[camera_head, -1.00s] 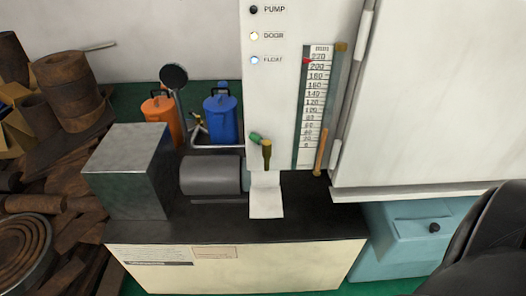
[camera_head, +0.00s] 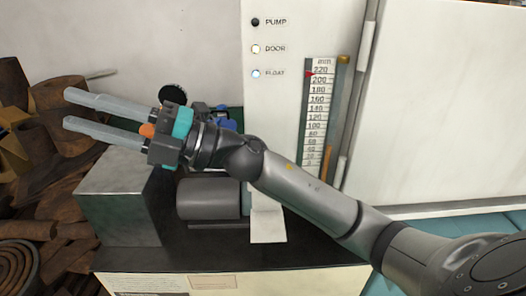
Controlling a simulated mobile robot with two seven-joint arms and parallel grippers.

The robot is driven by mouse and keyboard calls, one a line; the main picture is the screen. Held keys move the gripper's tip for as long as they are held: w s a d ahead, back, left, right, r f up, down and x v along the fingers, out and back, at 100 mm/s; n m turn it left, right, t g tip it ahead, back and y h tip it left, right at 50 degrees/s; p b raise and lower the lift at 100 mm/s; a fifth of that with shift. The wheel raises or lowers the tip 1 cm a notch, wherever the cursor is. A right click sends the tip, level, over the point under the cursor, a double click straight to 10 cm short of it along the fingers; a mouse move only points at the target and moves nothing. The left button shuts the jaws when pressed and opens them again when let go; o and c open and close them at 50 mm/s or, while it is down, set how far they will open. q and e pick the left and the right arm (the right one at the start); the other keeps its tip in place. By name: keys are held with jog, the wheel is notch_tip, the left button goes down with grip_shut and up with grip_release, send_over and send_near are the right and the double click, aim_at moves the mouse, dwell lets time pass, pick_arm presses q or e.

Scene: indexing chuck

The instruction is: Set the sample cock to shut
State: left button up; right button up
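The sample cock, a small brass fitting with a green handle on the white panel's lower part in the earlier frame, is now hidden behind my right arm in the head view. My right gripper (camera_head: 66,109) is open and empty. Its two pale fingers point left, above the metal block and well left of the cock's place. My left gripper is not in view. A white sheet (camera_head: 267,226) hangs below the cock's place, on the dark bench top.
A scale gauge (camera_head: 319,110) stands on the white panel (camera_head: 278,110). A metal block (camera_head: 118,200) and a grey cylinder (camera_head: 208,198) sit on the bench (camera_head: 200,258). A blue can (camera_head: 226,125) stands behind. Rusty scrap (camera_head: 40,190) is piled at left.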

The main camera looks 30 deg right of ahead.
jog(key=s+a+n+g+h, duration=0.2)
jog(key=s+n+g, duration=0.3)
jog(key=n+g, duration=0.25)
jog(key=d+f+n+h, duration=0.4)
jog(key=d+f+h, duration=0.15)
jog(key=h, duration=0.25)
jog(key=d+r+m+t+h, duration=0.3)
jog(key=d+h, duration=0.9)
jog(key=d, duration=1)
jog(key=shift+m, duration=0.55)
jog(key=b+x, duration=0.5)
jog(key=x, duration=0.9)
jog(key=shift+w+f+b, duration=0.15)
jog(key=shift+f+b, duration=0.1)
jog(key=shift+b, duration=0.15)
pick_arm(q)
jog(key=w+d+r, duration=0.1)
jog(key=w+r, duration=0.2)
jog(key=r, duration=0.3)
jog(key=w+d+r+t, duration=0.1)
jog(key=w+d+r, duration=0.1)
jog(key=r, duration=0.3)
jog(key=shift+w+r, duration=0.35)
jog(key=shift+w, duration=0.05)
pick_arm(e)
jog(key=shift+x, duration=0.8)
grip_shut()
